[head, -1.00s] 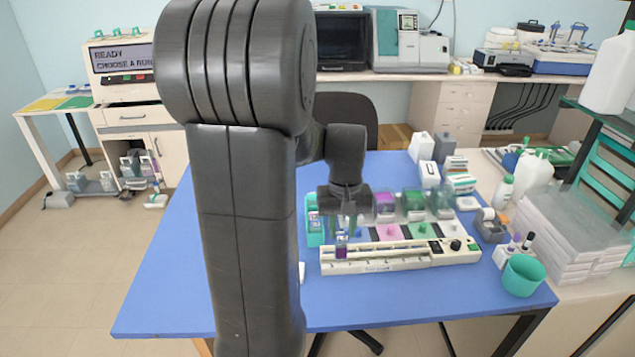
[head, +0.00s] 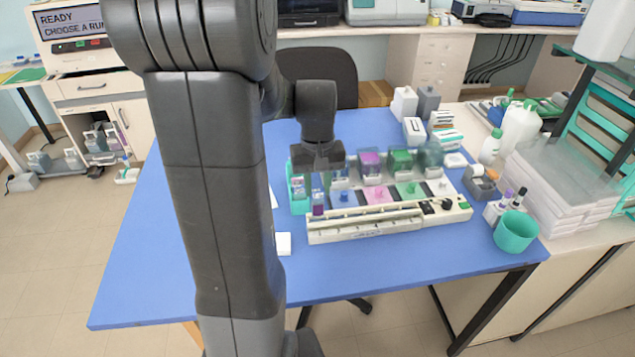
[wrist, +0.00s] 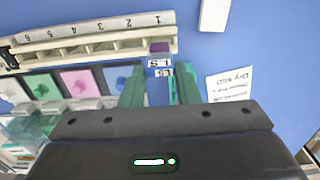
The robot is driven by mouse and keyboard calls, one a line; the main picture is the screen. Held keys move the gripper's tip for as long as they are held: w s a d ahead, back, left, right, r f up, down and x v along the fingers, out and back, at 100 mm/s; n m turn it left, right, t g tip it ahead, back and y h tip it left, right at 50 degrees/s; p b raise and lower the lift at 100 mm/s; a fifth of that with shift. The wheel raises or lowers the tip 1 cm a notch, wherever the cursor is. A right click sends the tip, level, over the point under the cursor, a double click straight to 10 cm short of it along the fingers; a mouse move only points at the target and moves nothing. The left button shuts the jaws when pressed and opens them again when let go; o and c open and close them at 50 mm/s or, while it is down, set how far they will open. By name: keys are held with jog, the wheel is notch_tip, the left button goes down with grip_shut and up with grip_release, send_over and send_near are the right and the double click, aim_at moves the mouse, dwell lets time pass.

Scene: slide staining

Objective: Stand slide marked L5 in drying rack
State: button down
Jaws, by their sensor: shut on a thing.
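My gripper (wrist: 160,90) has teal fingers and is shut on a slide (wrist: 159,66). The slide carries a white label that looks like L5, upside down in the wrist view, and a purple lower end. In the head view, the slide (head: 318,208) hangs upright below my gripper (head: 318,182), at the left end of the long cream rack (head: 365,228). In the wrist view, the slide's purple end is by slot 1 of the numbered rack (wrist: 85,33). I cannot tell whether it is inside the slot or just above it.
A teal holder (head: 299,195) stands close left of my gripper. Coloured stain stations (head: 378,194) line the rack's far side. A printed card (wrist: 230,86) lies beside my gripper. A teal cup (head: 515,232) stands at right. The blue table's front (head: 390,275) is clear.

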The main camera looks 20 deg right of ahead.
aim_at(318, 196)
jog(key=shift+f+b, duration=1.6)
jog(key=shift+f, duration=0.85)
jog(key=shift+f, duration=0.3)
jog(key=c, duration=1)
grip_release()
jog(key=shift+r, duration=0.1)
notch_tip(318, 196, up, 14)
jog(key=shift+f, duration=0.2)
notch_tip(318, 196, down, 14)
jog(key=shift+r, duration=0.3)
